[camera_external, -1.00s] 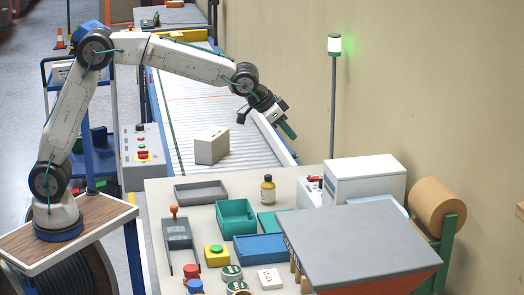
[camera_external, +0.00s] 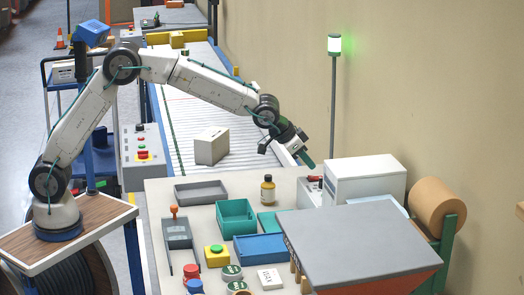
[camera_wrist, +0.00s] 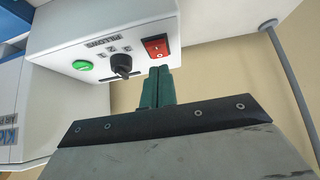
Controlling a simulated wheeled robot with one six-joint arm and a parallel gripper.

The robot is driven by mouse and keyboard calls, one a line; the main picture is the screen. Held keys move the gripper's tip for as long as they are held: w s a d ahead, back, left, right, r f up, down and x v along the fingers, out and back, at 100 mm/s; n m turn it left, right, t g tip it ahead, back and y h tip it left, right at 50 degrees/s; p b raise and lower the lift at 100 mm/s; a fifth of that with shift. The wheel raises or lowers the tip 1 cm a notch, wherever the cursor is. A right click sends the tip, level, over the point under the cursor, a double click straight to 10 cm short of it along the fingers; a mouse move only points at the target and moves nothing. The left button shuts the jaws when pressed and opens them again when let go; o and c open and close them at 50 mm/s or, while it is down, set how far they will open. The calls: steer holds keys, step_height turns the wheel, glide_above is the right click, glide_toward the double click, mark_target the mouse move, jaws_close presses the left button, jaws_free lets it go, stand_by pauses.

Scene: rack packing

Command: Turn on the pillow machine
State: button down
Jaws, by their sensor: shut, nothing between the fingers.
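The pillow machine is a white box (camera_external: 364,182) at the right of the workbench. My gripper (camera_external: 308,161) is shut and empty, just left of the machine and above the bench. In the wrist view its green fingers (camera_wrist: 158,88) are together just below the red switch. I cannot tell whether they touch the panel.
A bottle (camera_external: 267,190) stands left of the machine. Teal and blue trays (camera_external: 236,219) and a grey sloped cover (camera_external: 350,245) lie nearer. A brown roll (camera_external: 438,206) is to the right. A green-lit pole lamp (camera_external: 334,46) stands behind.

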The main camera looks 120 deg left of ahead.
steer(key=shift+s+d+f, duration=0.1)
steer(key=shift+f, duration=0.95)
steer(key=shift+s+f, duration=0.1)
steer(key=shift+f, duration=0.25)
steer(key=shift+r, duration=0.85)
